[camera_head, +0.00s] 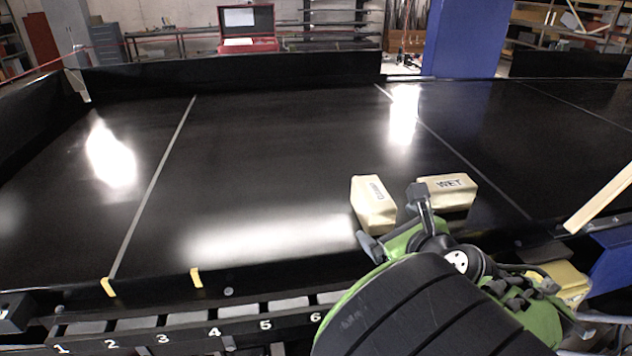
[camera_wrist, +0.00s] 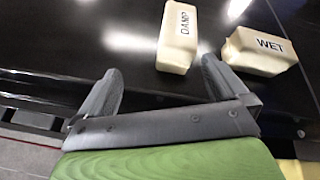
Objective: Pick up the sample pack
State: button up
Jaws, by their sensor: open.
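Two cream packs with printed labels lie on the black conveyor. The pack labelled DAMP (camera_wrist: 178,38) stands in the upper middle of the wrist view, and in the head view the same pack (camera_head: 373,205) is left of my gripper. The pack labelled WET (camera_wrist: 259,51) is to its right, and in the head view it (camera_head: 450,191) lies just beyond my gripper, partly covered by it. My gripper (camera_wrist: 160,76) is open and empty, its fingers short of both packs. In the head view my gripper (camera_head: 393,218) is partly hidden by my arm.
The black conveyor belt (camera_head: 260,150) is wide and mostly clear, with bright reflections and pale cross lines. Its front edge carries yellow tabs (camera_head: 196,278) and numbered slots (camera_head: 215,332). A yellow object (camera_head: 566,279) shows beside my arm at the right. A blue column (camera_head: 462,40) stands behind.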

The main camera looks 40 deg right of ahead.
jog(key=s+d+m, duration=0.2)
jog(key=m, duration=0.2)
jog(key=p, duration=0.7)
send_near(377, 203)
jog(key=shift+m, duration=0.3)
jog(key=x, duration=0.5)
jog(key=shift+w+d+f, duration=0.2)
jog(key=shift+d+f, duration=0.05)
jog(key=shift+d, duration=0.1)
jog(key=shift+w+d+f, duration=0.3)
jog(key=shift+w+f, duration=0.1)
jog(key=shift+w, duration=0.1)
jog(key=shift+h, duration=0.3)
jog(key=p+x, duration=0.1)
jog(key=x, duration=0.4)
jog(key=shift+s+f, duration=0.1)
jog(key=shift+s, duration=0.1)
jog(key=shift+c, duration=1.3)
jog(key=c, duration=1.2)
jog(key=shift+c, duration=0.2)
